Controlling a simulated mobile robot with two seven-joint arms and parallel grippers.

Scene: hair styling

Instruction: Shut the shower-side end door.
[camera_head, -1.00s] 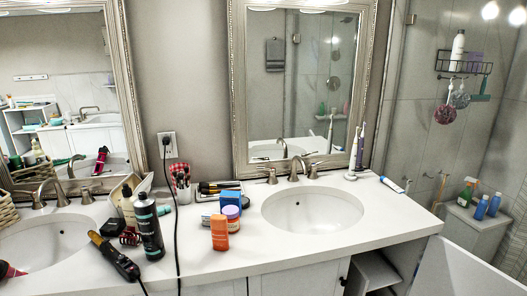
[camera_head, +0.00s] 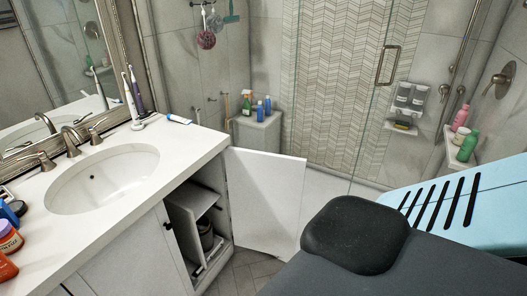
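The white end door (camera_head: 262,200) of the vanity, on the shower side, stands wide open in the head view. It swings out to the right from the cabinet's end, and its inner face shows. The open end compartment (camera_head: 195,215) has a shelf and a dark round item low inside. Neither of my grippers shows.
The white vanity countertop (camera_head: 180,142) with a sink (camera_head: 103,179) is at left. Another cabinet door with a dark knob is beside the open compartment. A glass shower with a handle (camera_head: 388,64) lies behind. A narrow strip of tiled floor (camera_head: 240,275) is clear below the door.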

